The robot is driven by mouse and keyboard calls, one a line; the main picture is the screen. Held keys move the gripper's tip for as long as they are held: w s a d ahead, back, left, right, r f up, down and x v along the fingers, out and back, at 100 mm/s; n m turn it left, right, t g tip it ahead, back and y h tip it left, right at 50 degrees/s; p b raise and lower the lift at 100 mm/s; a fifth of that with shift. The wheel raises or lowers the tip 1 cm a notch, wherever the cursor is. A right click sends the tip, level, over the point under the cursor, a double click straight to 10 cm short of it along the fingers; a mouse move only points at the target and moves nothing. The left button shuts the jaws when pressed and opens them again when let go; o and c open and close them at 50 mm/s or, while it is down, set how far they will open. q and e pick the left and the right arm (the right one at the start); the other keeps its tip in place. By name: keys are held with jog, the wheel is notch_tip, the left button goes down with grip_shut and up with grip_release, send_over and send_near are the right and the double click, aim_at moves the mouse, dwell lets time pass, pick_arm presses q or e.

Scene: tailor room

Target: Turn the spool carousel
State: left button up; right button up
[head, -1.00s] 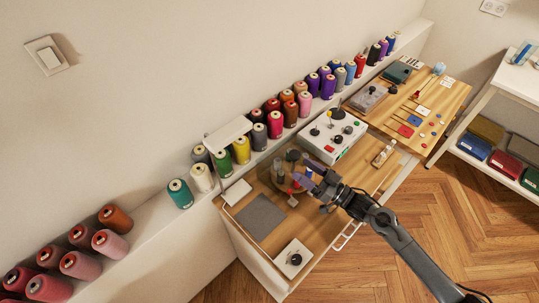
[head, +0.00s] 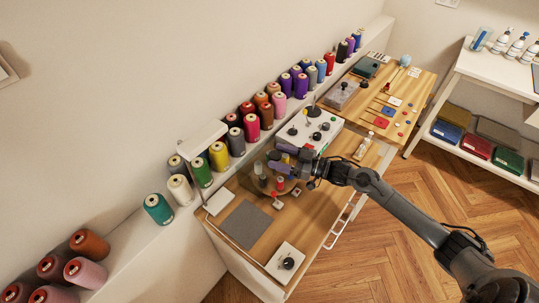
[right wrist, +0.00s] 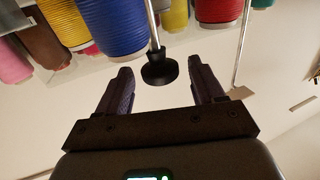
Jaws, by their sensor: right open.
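The spool carousel (head: 260,184) is a low round stand with small coloured spools on the wooden worktop, partly hidden by my right gripper. My right gripper (head: 281,160) is over its far right side in the head view. In the right wrist view, the open right gripper (right wrist: 160,88) has a black knob (right wrist: 159,70) on a thin metal rod between and slightly beyond its fingertips, with no clear contact. Blue (right wrist: 118,25), yellow and red spools show behind it; I cannot tell whether they all belong to the carousel. My left gripper is out of view.
A white control box (head: 309,133) with black knobs stands just beyond the gripper. Large thread spools line the wall ledge. A grey mat (head: 245,225) and a white block with a black knob (head: 286,262) lie nearer. A second wooden table (head: 410,90) stands at right.

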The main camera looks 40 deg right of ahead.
aim_at(270, 154)
jog(key=shift+x, duration=1.9)
jog(key=shift+c, duration=0.5)
grip_shut()
